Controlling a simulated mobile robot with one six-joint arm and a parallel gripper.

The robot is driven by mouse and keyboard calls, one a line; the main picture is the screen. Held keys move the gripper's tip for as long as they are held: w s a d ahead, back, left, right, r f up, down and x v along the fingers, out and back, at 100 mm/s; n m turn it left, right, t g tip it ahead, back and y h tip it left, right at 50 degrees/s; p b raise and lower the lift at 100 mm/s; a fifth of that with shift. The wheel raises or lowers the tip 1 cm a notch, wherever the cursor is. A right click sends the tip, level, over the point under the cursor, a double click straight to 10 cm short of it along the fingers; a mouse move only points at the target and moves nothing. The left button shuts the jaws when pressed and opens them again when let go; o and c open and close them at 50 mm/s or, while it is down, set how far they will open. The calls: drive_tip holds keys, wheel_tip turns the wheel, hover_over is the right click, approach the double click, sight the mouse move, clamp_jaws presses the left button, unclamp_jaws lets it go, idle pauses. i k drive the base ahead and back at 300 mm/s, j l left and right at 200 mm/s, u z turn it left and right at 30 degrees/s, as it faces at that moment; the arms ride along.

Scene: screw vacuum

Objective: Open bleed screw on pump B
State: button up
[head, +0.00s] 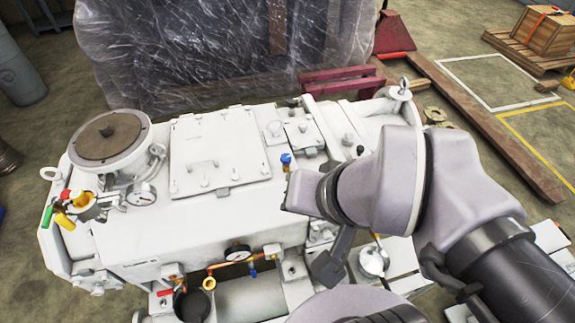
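A white pump unit (220,225) fills the middle of the head view. No label B is readable, and I cannot tell which fitting is the bleed screw. A blue-capped fitting (286,160) stands on its top, just left of my wrist. A pressure gauge (238,252) with copper piping and a small blue part (253,273) sits on the front. My arm reaches in from the lower right over the pump's right end and hides part of it. A dark flat part (328,267) below my wrist may belong to my gripper. Its opening does not show.
A round brown-topped port (108,135), a second gauge (141,194) and green, yellow and red valve handles (65,208) are at the pump's left. A plastic-wrapped load (225,50) stands behind. A wooden crate (542,30) lies far right, with open floor before it.

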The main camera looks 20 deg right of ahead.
sight(286, 159)
drive_tip(key=k+j, duration=0.1)
drive_tip(key=j, duration=0.3)
drive_tip(key=k+j, duration=0.1)
drive_tip(key=j, duration=0.3)
drive_tip(key=k+j, duration=0.1)
drive_tip(key=j, duration=0.3)
drive_tip(key=k+j, duration=0.1)
drive_tip(key=j, duration=0.3)
drive_tip(key=i+l+u, duration=0.1)
drive_tip(key=i+l, duration=0.4)
drive_tip(key=l, duration=0.15)
